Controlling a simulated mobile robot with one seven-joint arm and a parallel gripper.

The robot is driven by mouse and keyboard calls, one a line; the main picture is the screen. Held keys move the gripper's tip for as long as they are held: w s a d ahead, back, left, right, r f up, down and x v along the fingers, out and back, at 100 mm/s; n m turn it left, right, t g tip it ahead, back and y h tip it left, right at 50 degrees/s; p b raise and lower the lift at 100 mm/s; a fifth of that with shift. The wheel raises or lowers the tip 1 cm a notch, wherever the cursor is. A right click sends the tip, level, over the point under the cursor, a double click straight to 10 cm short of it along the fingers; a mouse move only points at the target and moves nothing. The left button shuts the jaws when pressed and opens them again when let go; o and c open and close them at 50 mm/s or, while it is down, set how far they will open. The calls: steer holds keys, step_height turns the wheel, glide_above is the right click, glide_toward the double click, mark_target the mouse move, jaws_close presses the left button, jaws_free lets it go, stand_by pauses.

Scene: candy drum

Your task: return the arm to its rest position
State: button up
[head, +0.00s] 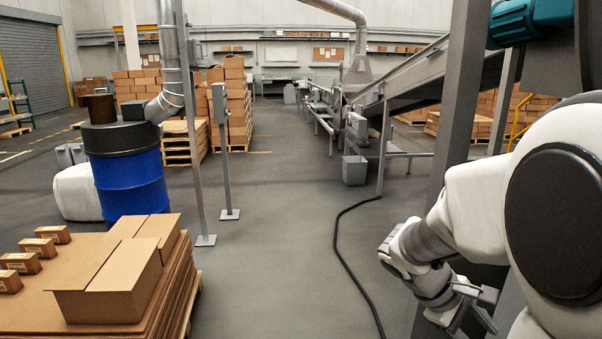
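My arm comes in from the right edge in the head view, with its white links folded downward. My gripper (473,318) hangs at the lower right, pointing down, close to a grey steel post. Its two dark fingers show a gap between them, and I see nothing held there. The fingertips are near the bottom edge of the picture.
A grey post (452,120) and conveyor frame stand close beside my arm. A blue drum (130,185) with a black lid stands left. A black hose (340,245) crosses the otherwise clear floor.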

steer(key=s+a+r+m+t+y, duration=0.3)
steer(key=s+a+r+y, duration=0.1)
steer(key=a, duration=0.4)
steer(key=s+a+r+m+t+y, duration=0.3)
steer(key=s+a+y, duration=0.1)
steer(key=a, duration=0.5)
steer(key=shift+s+r+t, duration=0.4)
steer(key=shift+s, duration=0.3)
